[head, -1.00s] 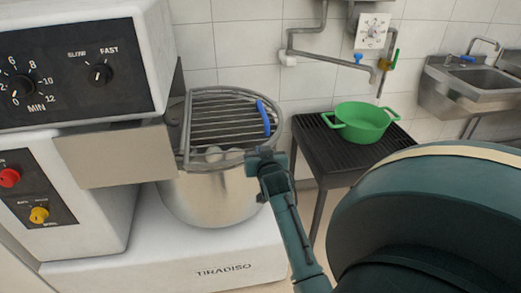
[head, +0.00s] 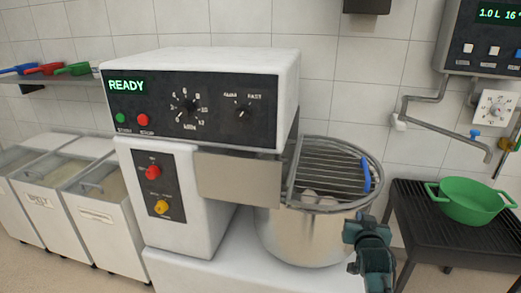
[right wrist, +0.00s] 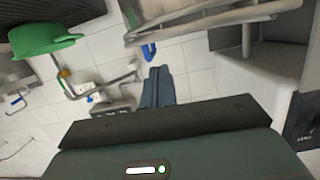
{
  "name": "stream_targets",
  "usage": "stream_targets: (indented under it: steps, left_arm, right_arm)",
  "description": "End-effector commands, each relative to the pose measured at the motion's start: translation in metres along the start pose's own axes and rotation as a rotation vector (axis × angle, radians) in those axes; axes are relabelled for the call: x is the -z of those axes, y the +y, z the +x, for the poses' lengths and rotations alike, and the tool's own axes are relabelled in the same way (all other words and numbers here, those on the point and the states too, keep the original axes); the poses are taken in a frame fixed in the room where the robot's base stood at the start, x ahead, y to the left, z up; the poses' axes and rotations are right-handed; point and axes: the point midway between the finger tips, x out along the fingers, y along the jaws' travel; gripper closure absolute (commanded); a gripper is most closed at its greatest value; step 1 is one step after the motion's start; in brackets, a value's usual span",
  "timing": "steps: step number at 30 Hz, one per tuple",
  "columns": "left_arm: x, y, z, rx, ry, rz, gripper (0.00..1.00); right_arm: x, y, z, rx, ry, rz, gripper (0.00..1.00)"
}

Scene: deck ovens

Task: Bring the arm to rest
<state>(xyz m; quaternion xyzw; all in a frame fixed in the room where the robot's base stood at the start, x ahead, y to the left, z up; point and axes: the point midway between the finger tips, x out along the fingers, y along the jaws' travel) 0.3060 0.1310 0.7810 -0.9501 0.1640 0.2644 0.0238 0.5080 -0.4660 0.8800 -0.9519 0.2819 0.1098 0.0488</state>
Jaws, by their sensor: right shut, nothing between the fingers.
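My right gripper (head: 362,226) is in front of the right side of the mixer bowl in the head view, below the blue handle (head: 366,177) of the bowl guard. Its fingers (right wrist: 158,84) are together and empty in the right wrist view. The blue handle also shows just beyond the fingertips there (right wrist: 149,52); I cannot tell the exact gap. My left gripper is in neither view.
The mixer (head: 185,105) reads READY; its wire guard (head: 332,163) covers the steel bowl (head: 300,236), with pale round things inside. A green pan (head: 470,203) sits on a dark stand (head: 425,222) at right. Several bins (head: 105,215) stand at left.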

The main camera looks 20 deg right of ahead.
Motion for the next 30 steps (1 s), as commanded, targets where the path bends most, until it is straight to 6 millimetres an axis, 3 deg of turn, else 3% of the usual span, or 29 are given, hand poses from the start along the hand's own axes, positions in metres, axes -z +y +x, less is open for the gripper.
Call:
stream_targets:
  steps: [5, 8, 11, 15, 21, 25, 30]
  left_arm:
    - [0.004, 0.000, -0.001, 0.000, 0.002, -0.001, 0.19]
    - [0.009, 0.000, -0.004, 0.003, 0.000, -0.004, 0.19]
    - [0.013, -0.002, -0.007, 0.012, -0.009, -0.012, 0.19]
    - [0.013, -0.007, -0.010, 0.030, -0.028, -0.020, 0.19]
    - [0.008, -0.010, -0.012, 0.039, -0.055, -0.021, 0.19]
    - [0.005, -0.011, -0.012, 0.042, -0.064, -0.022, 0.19]
    - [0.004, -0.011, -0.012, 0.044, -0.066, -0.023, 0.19]
  right_arm:
    - [-0.006, -0.009, -0.009, 0.034, -0.009, -0.038, 1.00]
    - [-0.024, -0.035, -0.036, 0.128, -0.036, -0.125, 1.00]
    - [-0.059, -0.072, -0.084, 0.279, -0.091, -0.228, 1.00]
    - [-0.111, -0.115, -0.166, 0.492, -0.188, -0.317, 1.00]
    - [-0.157, -0.146, -0.270, 0.708, -0.311, -0.351, 1.00]
    - [-0.169, -0.153, -0.306, 0.776, -0.354, -0.349, 1.00]
    - [-0.173, -0.156, -0.318, 0.797, -0.368, -0.347, 1.00]
